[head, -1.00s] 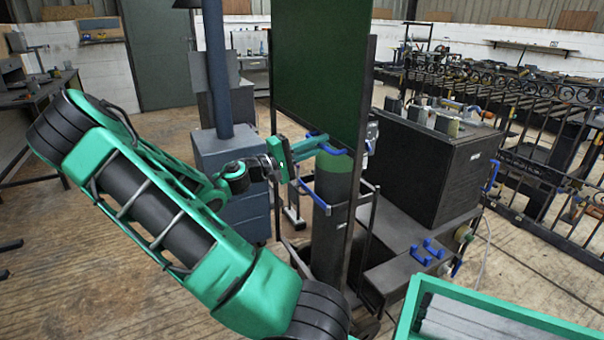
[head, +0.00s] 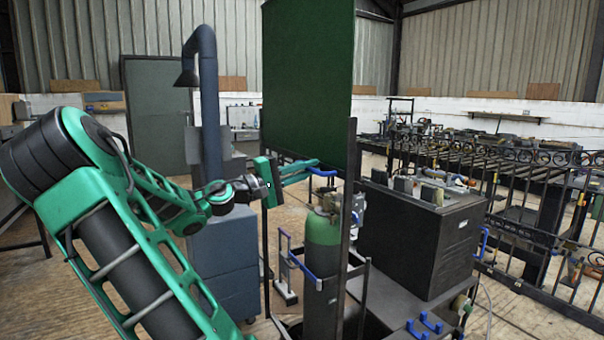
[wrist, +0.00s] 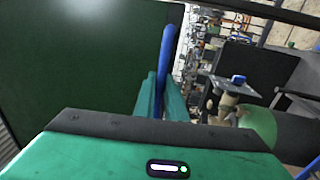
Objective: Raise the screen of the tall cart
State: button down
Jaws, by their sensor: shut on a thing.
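The screen (head: 305,80) is a dark green panel standing upright in the dark frame (head: 348,200) of the tall cart. Its lower edge is above the top of the gas cylinder (head: 322,228). A blue handle (head: 325,173) is at the screen's lower edge. My gripper (head: 312,168) is shut on this handle, coming from the left. In the wrist view, the green fingers (wrist: 160,98) close around the blue handle (wrist: 166,60), with the screen (wrist: 80,60) at left. The fingers partly hide the handle.
A black cabinet (head: 415,240) with small items on top stands right of the cart. A blue-grey cabinet (head: 222,260) and a dark duct (head: 207,90) stand behind my arm. Railings (head: 540,200) fill the right side. Open floor shows at left.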

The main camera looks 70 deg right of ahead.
jog(key=shift+s+r, duration=0.1)
jog(key=shift+r, duration=0.25)
jog(key=c, duration=1.8)
grip_release()
jog(key=shift+f, duration=0.1)
jog(key=v, duration=1.1)
jog(key=shift+f, duration=0.15)
jog(key=shift+d, duration=0.1)
